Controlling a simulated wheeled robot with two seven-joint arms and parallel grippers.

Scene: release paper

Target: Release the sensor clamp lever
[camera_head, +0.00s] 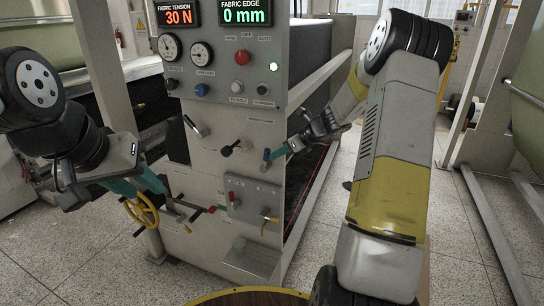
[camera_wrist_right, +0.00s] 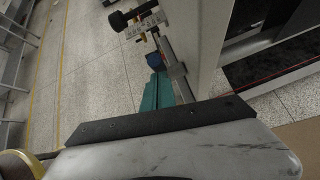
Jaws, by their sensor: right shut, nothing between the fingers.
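The grey machine front carries several small levers, and I cannot read which is labelled as the sensor clamp. My left gripper (camera_head: 146,186) appears open and empty, left of the panel above a yellow handwheel (camera_head: 141,212).
Displays, gauges and knobs fill the upper panel (camera_head: 240,50). A round wooden top (camera_head: 250,298) is at the bottom. Speckled floor lies open to the right.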

